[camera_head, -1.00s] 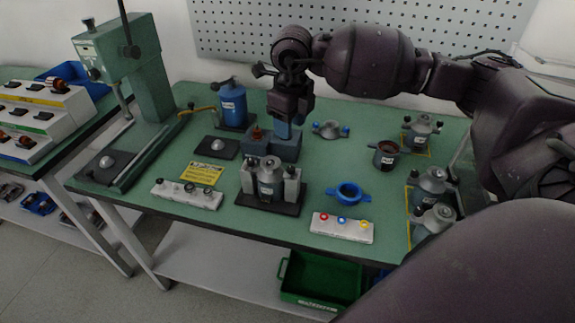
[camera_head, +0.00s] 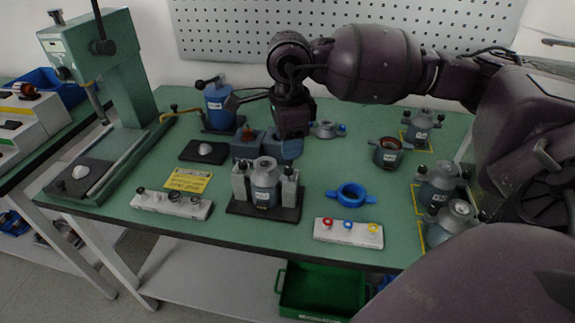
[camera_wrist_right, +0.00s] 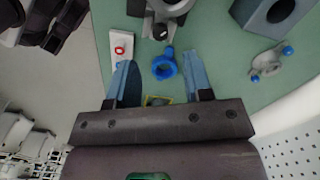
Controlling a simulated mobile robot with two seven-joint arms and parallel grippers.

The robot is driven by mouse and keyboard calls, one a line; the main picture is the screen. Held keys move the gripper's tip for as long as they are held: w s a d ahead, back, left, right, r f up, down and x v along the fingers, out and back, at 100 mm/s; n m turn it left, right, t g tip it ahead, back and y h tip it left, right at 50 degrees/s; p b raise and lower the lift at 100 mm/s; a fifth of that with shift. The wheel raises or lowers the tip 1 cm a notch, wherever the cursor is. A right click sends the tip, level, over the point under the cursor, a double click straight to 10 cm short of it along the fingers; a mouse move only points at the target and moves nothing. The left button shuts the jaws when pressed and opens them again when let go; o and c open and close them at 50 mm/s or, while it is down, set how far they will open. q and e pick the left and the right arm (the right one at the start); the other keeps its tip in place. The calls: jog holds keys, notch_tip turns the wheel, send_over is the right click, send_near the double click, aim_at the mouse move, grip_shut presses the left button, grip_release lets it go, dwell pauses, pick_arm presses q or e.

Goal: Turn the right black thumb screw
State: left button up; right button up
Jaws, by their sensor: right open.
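A test fixture with a dark base (camera_head: 240,208) stands at the middle of the bench and holds a grey stator (camera_head: 264,186) between two light blocks. A black thumb screw tops each block: the left one (camera_head: 243,163) and the right one (camera_head: 288,171). My right gripper (camera_head: 291,152) is above and just behind the right screw, pointing down and apart from it. In the right wrist view its blue-grey fingers (camera_wrist_right: 160,70) are open with nothing gripped. The fixture is partly cut off at the top of that view. My left gripper is not in view.
A blue ring (camera_head: 350,194) lies right of the fixture, with a white block with coloured rings (camera_head: 348,233) in front. A grey-blue block (camera_head: 270,140) stands close behind. Several stators stand at the right, and a green press (camera_head: 128,75) at the left.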

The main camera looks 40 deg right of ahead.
aim_at(289, 169)
notch_tip(289, 169, down, 7)
jog(key=shift+r+b, duration=0.15)
jog(key=shift+b, duration=0.25)
